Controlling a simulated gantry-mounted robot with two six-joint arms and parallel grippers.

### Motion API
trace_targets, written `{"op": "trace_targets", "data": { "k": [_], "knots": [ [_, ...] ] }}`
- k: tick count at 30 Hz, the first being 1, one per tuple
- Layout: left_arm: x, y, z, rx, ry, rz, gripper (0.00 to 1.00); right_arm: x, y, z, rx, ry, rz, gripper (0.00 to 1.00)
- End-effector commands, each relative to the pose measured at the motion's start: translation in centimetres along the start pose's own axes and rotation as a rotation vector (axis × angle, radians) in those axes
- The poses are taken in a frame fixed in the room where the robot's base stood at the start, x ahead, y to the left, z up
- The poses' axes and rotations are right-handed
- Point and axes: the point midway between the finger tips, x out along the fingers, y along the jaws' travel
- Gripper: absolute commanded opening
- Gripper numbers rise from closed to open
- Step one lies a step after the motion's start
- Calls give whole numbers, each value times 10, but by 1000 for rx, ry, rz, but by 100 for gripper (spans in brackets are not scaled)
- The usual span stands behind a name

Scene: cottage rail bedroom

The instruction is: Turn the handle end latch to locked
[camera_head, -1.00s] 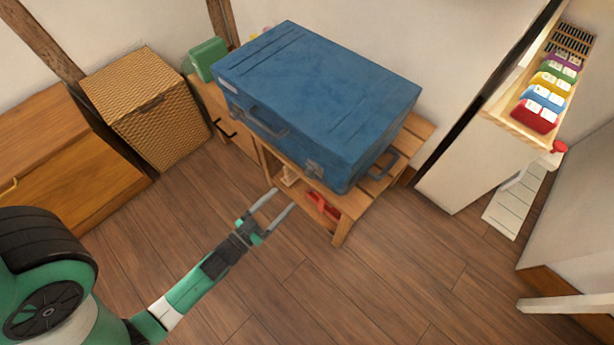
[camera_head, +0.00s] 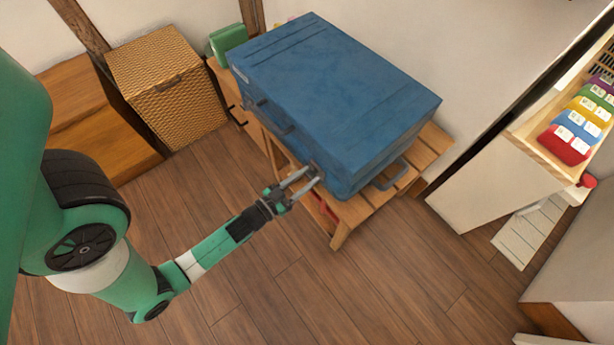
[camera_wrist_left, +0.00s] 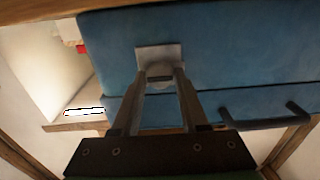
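The blue suitcase (camera_head: 340,90) lies on a slatted wooden bench (camera_head: 408,178). The latch shows in the left wrist view as a pale square plate (camera_wrist_left: 143,53) with a rounded knob (camera_wrist_left: 160,71) on the blue side. In the head view the latch area is at the suitcase's near corner (camera_head: 314,168), partly covered by my fingers. My left gripper (camera_head: 311,176) is open. Its fingertips (camera_wrist_left: 164,78) reach up to the latch, one on each side of the knob. I cannot tell whether they touch it. My right gripper is not in view.
A dark carrying handle (camera_head: 272,118) is on the suitcase's long side, and another handle (camera_head: 390,176) is on its end. A wicker hamper (camera_head: 168,88) stands left. A shelf with coloured packets (camera_head: 566,146) is at right. The wooden floor (camera_head: 370,285) in front is clear.

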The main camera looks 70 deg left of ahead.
Motion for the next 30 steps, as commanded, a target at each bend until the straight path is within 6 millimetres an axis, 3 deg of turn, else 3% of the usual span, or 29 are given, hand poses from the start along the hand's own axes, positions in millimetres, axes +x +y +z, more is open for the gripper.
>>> {"op": "trace_targets", "data": {
  "k": [1, 6, 7, 20, 30],
  "knots": [
    [0, 0, 0, 0, 0, 0, 32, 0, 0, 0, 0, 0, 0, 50],
    [0, 0, 0, 0, 0, 0, 2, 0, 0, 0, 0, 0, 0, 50],
    [0, 0, 0, 0, 0, 0, 0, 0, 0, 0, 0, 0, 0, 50],
    [0, 0, 0, 56, 0, 0, 0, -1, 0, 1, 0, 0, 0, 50],
    [0, 1, 1, 289, 1, 1, 0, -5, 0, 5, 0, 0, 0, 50]
  ]
}}
